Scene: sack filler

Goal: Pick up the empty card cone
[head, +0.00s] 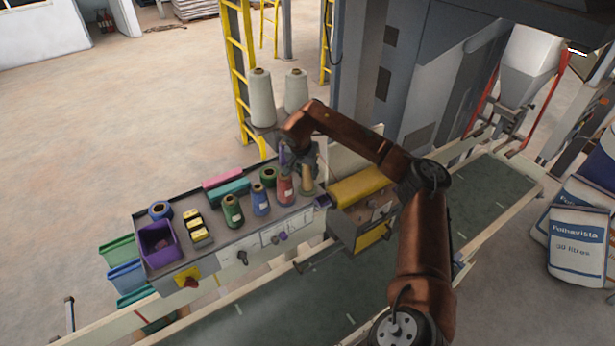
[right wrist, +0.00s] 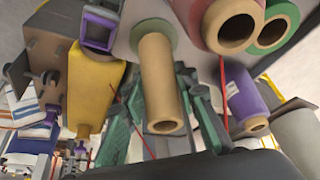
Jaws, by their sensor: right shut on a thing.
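The empty card cone (head: 307,181) is bare and tan, at the right end of the row of thread cones on the grey console top. In the right wrist view the card cone (right wrist: 160,75) shows its open end towards the camera, and a green disc shows around its far end. My right gripper (head: 304,163) is at the cone's upper part, seen from above. In the right wrist view the green fingers of my right gripper (right wrist: 160,115) are on both sides of the cone, shut on it. I cannot tell whether the cone is clear of the console. My left gripper is not in view.
Red (head: 285,190), blue (head: 261,200) and green (head: 233,211) thread cones stand left of the card cone. A purple cone (right wrist: 245,100) is close to the gripper. A yellow machine cover (head: 358,187) stands right of the console. Two large pale cones (head: 262,98) stand behind.

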